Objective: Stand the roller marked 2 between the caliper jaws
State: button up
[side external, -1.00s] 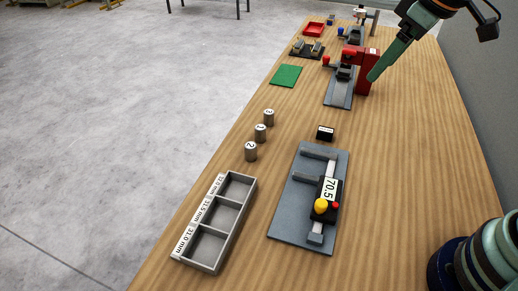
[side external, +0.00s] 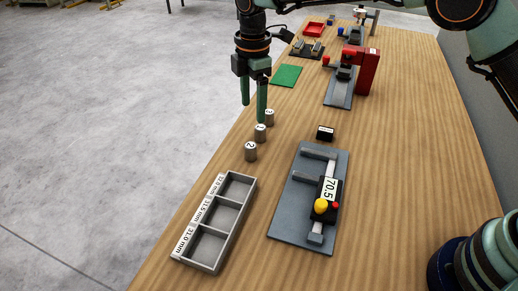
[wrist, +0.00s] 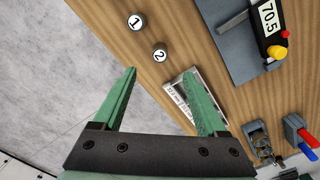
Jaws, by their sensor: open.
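My gripper (side external: 254,113) is open and empty, pointing down above the far part of the roller row. In the wrist view both fingers (wrist: 160,72) are spread.
A grey three-compartment tray (side external: 227,244) with millimetre labels is empty in front. A green mat (side external: 286,75) and a red stand (side external: 367,75) are farther back.

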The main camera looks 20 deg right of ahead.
aim_at(250, 145)
jog(key=shift+n, duration=0.3)
jog(key=f, duration=0.9)
jog(key=a+f, duration=0.1)
jog(key=f, duration=0.3)
jog(key=shift+w+f, duration=0.1)
jog(key=shift+f, duration=0.15)
grip_shut()
